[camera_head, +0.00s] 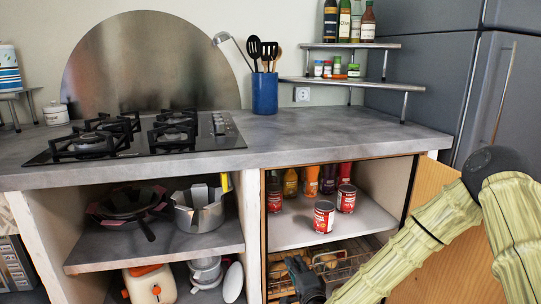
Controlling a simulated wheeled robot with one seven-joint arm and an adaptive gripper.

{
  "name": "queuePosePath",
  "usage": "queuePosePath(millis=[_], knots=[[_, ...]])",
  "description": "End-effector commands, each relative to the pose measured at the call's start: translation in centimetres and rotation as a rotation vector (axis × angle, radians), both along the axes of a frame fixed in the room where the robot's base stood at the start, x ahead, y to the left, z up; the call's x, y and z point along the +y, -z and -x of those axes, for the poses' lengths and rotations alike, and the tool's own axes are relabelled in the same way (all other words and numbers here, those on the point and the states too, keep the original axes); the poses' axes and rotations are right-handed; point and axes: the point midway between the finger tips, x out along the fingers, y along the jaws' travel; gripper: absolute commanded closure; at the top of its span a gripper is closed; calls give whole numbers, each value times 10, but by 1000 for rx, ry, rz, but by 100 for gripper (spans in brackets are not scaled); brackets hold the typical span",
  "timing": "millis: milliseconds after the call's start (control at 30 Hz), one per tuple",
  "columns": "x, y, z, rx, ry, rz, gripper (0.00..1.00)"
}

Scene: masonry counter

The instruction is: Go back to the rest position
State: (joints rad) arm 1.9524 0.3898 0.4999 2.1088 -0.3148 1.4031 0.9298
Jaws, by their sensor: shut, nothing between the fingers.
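My arm, in a pale yellow-green cover, reaches in from the right of the head view and bends down toward the lower middle. My dark gripper (298,270) is at its lower end, low in front of the open cabinet. It is shut and holds nothing. It overlaps the left part of a wire basket (345,262) in the picture; I cannot tell whether they touch. Red cans stand on the cabinet shelf (290,236) above it, one (324,216) near the front edge.
The grey counter (330,135) carries a gas hob (140,138) and a blue utensil holder (264,93). A wooden cabinet door (425,270) stands open behind my arm. A dark fridge (425,80) is at the right. The counter's right part is clear.

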Motion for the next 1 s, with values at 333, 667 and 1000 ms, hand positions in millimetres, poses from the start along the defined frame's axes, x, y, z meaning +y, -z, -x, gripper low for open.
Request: queuePosePath(millis=[333, 667, 1000], knots=[[10, 66, 39, 132, -74, 173, 100], [-3, 172, 132, 372, -234, 489, 100], [-58, 274, 290, 694, -543, 897, 100]])
